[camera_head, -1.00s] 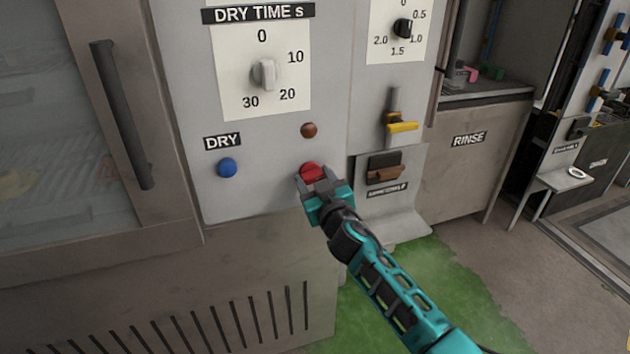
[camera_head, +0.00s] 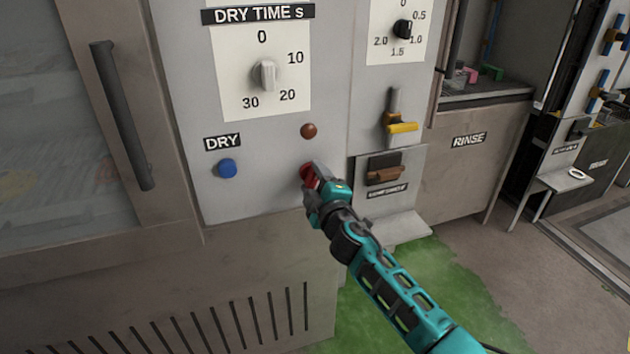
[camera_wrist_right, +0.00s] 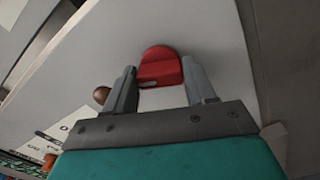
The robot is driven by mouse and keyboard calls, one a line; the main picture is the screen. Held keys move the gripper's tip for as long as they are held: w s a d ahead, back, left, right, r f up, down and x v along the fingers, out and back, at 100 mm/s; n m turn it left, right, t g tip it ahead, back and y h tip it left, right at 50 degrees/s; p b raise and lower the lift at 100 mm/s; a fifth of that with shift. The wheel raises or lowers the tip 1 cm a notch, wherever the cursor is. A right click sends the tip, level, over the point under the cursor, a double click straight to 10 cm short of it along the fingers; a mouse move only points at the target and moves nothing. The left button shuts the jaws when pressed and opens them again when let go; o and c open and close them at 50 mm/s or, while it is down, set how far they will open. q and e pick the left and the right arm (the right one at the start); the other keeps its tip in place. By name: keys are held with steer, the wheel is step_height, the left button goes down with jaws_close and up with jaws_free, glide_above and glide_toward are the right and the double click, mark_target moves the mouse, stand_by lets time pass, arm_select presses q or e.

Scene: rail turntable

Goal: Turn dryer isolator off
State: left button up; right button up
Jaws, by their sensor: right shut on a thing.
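The red knob (camera_head: 308,174) sits low on the grey dryer panel (camera_head: 255,190), right of the blue button; I take it to be the isolator. My right gripper (camera_head: 316,180) is at the red knob, with its jaws shut on it and partly hiding it in the head view. In the right wrist view the red knob (camera_wrist_right: 160,68) shows between the two fingers of the gripper (camera_wrist_right: 165,82), with its raised grip bar crossing from finger to finger. My left gripper is not in view.
A brown round lamp or button (camera_head: 308,131) is just above the knob, and the blue button (camera_head: 227,168) is to its left. A dial (camera_head: 264,75) is higher up. A yellow-handled lever (camera_head: 401,127) and a brown switch (camera_head: 384,173) on a protruding bracket stand close on the right.

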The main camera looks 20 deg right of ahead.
steer(key=n, duration=0.3)
steer(key=shift+n, duration=0.8)
steer(key=shift+c, duration=0.4)
steer(key=o, duration=1)
steer(key=shift+o, duration=0.2)
